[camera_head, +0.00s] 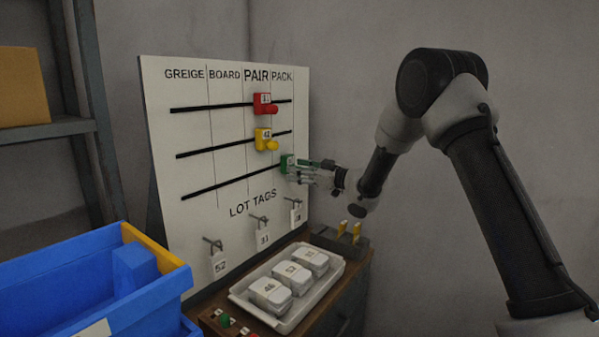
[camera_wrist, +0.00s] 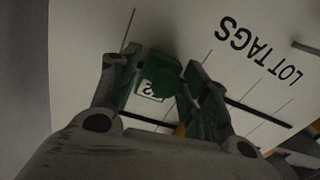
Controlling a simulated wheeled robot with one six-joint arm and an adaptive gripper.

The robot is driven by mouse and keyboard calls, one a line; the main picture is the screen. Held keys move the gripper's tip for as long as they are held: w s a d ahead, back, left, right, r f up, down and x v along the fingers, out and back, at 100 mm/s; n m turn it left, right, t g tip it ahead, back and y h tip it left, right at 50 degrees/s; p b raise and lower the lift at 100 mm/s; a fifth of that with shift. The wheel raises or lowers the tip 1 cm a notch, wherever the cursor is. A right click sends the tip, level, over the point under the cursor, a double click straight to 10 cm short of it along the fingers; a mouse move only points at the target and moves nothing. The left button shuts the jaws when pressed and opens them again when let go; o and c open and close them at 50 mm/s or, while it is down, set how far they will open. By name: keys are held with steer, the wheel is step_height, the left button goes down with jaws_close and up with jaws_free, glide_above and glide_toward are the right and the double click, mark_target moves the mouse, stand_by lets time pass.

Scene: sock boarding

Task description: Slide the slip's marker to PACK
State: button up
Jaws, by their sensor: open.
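The white board (camera_head: 200,150) has columns GREIGE, BOARD, PAIR and PACK, with three dark slots across it. The green marker (camera_head: 287,163) sits on the lowest slot, within the PACK column. In the wrist view the green marker (camera_wrist: 157,72) shows a white number label, which looks like 52. My gripper (camera_head: 299,168) is open, with one finger on each side of the green marker. The red marker (camera_head: 262,100) is on the top slot and the yellow marker (camera_head: 262,138) on the middle slot, both under PAIR.
Numbered lot tags, such as the left one (camera_head: 218,262), hang on pegs below the slots. A white tray (camera_head: 240,297) with numbered packs stands on the bench below. A blue bin (camera_head: 60,300) is at lower left, with a shelf behind it.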

steer(key=v, duration=1.2)
steer(key=shift+w, duration=0.1)
steer(key=w+d+f+m+h, duration=0.1)
steer(key=d+f+m+h, duration=0.2)
steer(key=d+f+h, duration=0.75)
steer(key=s+d+f+m+g+h, duration=0.2)
steer(key=s+d+m+g+h, duration=0.25)
steer(key=s+d, duration=0.7)
steer(key=s+r+m, duration=0.1)
steer(key=s+r, duration=0.4)
steer(key=s, duration=0.6)
steer(key=s+r+m+g, duration=0.1)
steer(key=s+r, duration=0.4)
steer(key=s, duration=0.6)
steer(key=s+d+r+m, duration=0.1)
steer(key=s+r+m, duration=0.2)
steer(key=s, duration=0.7)
steer(key=shift+v, duration=1.2)
